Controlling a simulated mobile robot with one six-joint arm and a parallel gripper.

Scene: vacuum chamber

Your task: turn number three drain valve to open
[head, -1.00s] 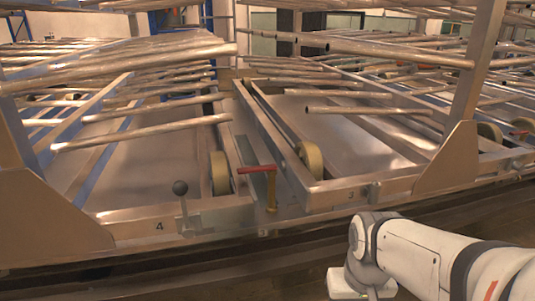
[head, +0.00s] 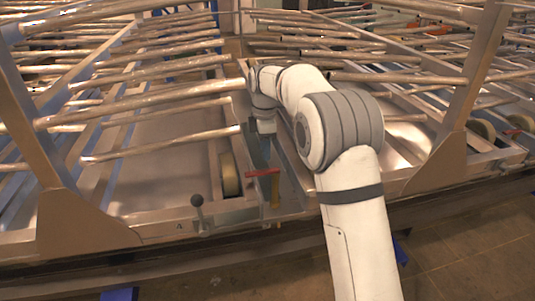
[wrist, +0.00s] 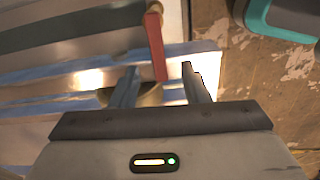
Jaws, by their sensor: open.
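The drain valve has a red lever handle (head: 262,173) on a brass-coloured stem (head: 274,188), at the front of the metal frame in the head view. In the wrist view the red handle (wrist: 156,45) points toward my gripper, its free end between the two fingers in the picture. My gripper (wrist: 160,67) is open, one finger to each side of the handle, with clear gaps. I cannot tell whether the fingers are level with it. In the head view my gripper (head: 259,148) is above the handle, pointing down, its fingertips unclear.
A black-knobbed lever (head: 196,201) stands left of the valve, near a label 4 (head: 180,226). A pale roller wheel (head: 229,173) sits behind. Metal tubes (head: 160,145) cross above on both sides. A teal-edged object (wrist: 262,20) lies at upper right in the wrist view.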

